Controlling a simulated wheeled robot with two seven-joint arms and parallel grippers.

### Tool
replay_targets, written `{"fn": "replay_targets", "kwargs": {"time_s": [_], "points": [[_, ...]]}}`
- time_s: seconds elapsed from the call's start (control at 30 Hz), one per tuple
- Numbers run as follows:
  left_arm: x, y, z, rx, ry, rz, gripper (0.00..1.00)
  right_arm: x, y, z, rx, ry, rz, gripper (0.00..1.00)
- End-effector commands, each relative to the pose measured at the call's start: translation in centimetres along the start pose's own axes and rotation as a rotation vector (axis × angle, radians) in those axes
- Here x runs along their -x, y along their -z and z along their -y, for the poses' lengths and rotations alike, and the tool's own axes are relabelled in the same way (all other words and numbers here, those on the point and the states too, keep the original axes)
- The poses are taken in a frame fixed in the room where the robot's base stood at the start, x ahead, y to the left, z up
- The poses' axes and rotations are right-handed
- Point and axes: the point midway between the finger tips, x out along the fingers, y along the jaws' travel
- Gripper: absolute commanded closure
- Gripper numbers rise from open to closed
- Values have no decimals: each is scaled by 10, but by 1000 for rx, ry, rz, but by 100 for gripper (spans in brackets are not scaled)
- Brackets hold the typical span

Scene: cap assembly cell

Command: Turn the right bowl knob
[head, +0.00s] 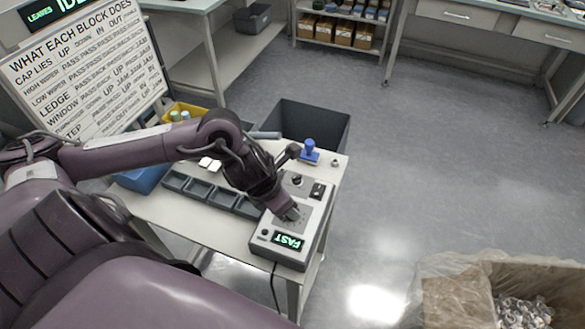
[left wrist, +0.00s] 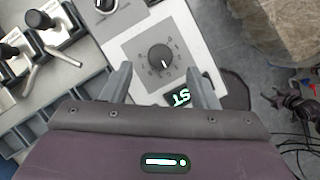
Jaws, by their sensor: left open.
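A grey control box (head: 283,253) stands on the near right part of the small table. Its lit green display (head: 289,241) appears to read "FAST". In the left wrist view a round black knob (left wrist: 161,58) with a white pointer line and a printed scale sits on the pale panel. My left gripper (head: 292,214) is over the box and hides this knob in the head view. In the left wrist view my left gripper (left wrist: 163,82) is open, with one finger each side of the knob; contact cannot be told. A second black knob (head: 297,180) is farther along the box. My right gripper is not in view.
Grey trays (head: 200,189) line the table left of the box. A dark bin (head: 318,121) stands behind. A cardboard box (head: 455,297) is at lower right, with clear floor between.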

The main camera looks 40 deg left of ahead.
Motion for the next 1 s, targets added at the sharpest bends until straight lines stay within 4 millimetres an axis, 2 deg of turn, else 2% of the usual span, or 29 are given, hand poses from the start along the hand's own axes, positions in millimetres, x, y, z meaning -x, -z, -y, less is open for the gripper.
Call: {"fn": "replay_targets", "kwargs": {"time_s": [0.1, 0.3, 0.67, 1.0], "points": [[-21, -1, 1, 8, 4, 1, 46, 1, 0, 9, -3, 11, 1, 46], [-44, -1, 0, 6, 1, 2, 46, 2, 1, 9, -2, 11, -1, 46], [-50, -1, 0, 4, -1, 2, 46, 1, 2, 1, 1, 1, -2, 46], [-50, -1, 0, 5, -1, 2, 90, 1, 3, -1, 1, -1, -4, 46]]}}
